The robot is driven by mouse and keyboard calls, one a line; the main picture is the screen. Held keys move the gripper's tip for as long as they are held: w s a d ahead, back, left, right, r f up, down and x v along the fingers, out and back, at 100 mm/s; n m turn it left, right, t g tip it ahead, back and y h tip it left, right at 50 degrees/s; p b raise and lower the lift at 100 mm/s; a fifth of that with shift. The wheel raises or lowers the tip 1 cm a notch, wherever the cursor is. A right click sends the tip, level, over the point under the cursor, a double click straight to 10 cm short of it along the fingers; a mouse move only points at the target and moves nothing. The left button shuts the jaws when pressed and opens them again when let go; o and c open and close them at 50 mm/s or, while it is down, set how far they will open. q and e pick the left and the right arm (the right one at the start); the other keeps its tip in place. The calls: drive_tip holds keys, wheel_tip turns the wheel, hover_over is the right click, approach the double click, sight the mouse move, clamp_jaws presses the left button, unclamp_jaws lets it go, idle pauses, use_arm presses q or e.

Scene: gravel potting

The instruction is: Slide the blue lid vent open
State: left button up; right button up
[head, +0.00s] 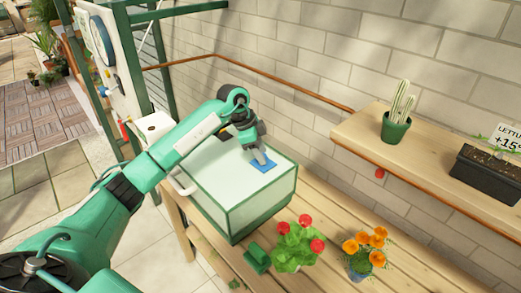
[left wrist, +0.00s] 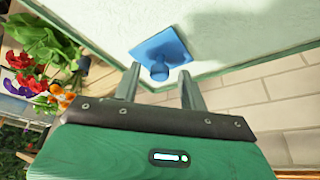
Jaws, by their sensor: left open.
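The blue lid vent (head: 263,165) is a small flat square on the pale top of a green-edged box (head: 232,209), towards its far side. In the left wrist view the vent (left wrist: 161,51) has a round blue knob (left wrist: 159,71) standing up near its edge. My left gripper (head: 262,155) is over the vent in the head view. In the left wrist view its two open fingers (left wrist: 158,88) stand on either side of the knob's line, with the knob just beyond or between the tips; contact cannot be told. My right gripper is not in view.
The box stands on a slatted wooden bench (head: 318,262). Red flowers (head: 298,243), orange flowers (head: 366,252) and a green object (head: 257,259) are in front of it. A brick wall (head: 300,60) and a shelf with a cactus (head: 396,118) lie behind and right.

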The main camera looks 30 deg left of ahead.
use_arm(q)
clamp_jaws()
drive_tip(key=a, duration=0.2)
drive_tip(key=w+a, duration=0.1)
drive_tip(key=a, duration=0.1)
drive_tip(key=w+a, duration=0.1)
drive_tip(key=shift+a+p, duration=0.35)
drive_tip(key=shift+a, duration=0.05)
drive_tip(key=shift+d+r, duration=0.15)
unclamp_jaws()
drive_tip(key=shift+a, duration=0.2)
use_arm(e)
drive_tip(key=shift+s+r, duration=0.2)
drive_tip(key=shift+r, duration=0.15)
use_arm(q)
drive_tip(key=shift+d, duration=0.1)
drive_tip(key=b+v, duration=0.3)
drive_tip(key=v, duration=1)
drive_tip(key=shift+a+r, duration=0.25)
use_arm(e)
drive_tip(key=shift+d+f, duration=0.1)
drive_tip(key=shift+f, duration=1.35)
